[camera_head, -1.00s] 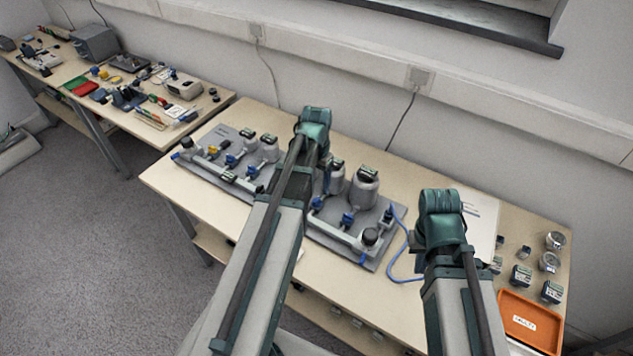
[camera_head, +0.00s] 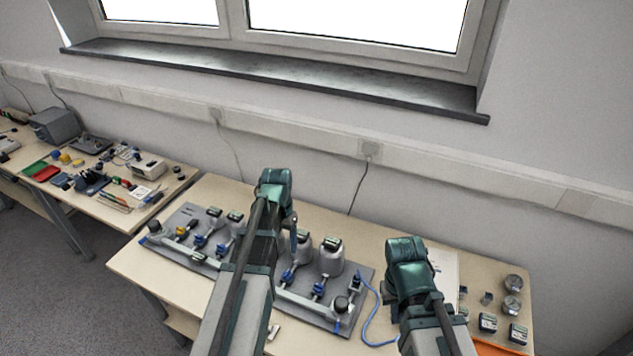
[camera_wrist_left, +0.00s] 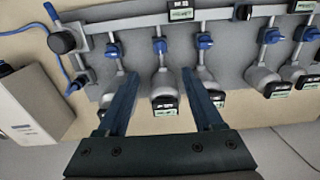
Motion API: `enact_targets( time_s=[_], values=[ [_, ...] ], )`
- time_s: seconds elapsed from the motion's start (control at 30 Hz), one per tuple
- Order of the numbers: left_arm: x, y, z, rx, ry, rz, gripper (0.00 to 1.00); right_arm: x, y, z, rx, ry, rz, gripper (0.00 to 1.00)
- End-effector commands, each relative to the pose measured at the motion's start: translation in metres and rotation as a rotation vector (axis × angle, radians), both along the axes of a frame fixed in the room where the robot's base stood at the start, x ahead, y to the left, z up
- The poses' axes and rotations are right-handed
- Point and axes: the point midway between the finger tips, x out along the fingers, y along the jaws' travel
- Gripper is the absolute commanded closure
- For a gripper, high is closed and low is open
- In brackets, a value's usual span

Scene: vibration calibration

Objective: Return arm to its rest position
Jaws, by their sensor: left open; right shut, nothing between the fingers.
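My left arm reaches over the grey rig plate (camera_head: 205,262) on the bench, its green wrist (camera_head: 275,188) raised above the plate. In the left wrist view my left gripper (camera_wrist_left: 160,78) is open, with its two blue fingers apart and nothing between them. Grey canisters with small displays (camera_wrist_left: 165,100) show beyond the fingers; I cannot tell the exact gap. My right arm's green wrist (camera_head: 408,265) is over the bench to the right of the plate. My right gripper (camera_head: 390,288) is mostly hidden behind that wrist; it is shut and empty.
A blue cable (camera_head: 368,325) loops between the plate and my right arm. Small meters (camera_head: 488,322) and round metal parts (camera_head: 513,283) stand at the right, by an orange tray (camera_head: 490,349). A second cluttered bench (camera_head: 150,205) is at left. The wall and window sill (camera_head: 270,82) are behind.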

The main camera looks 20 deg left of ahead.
Motion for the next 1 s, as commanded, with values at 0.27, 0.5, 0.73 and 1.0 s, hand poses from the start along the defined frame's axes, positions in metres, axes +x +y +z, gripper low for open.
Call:
enact_targets(
  time_s=[0.27, 0.5, 0.73, 1.0],
  values=[
    [-0.023, -0.055, 0.000, 0.015, 0.012, -0.044, 0.32, 0.000, 0.000, 0.000, 0.000, 0.000, 0.000, 1.00],
    [-0.087, -0.158, 0.001, 0.065, 0.032, -0.126, 0.32, 0.000, 0.000, 0.000, 0.000, 0.000, 0.000, 1.00],
    [-0.132, -0.205, 0.001, 0.099, 0.034, -0.170, 0.32, 0.000, 0.000, 0.000, 0.000, 0.000, 0.000, 1.00],
    [-0.140, -0.214, 0.001, 0.107, 0.034, -0.175, 0.32, 0.000, 0.000, 0.000, 0.000, 0.000, 0.000, 1.00]
  ],
)
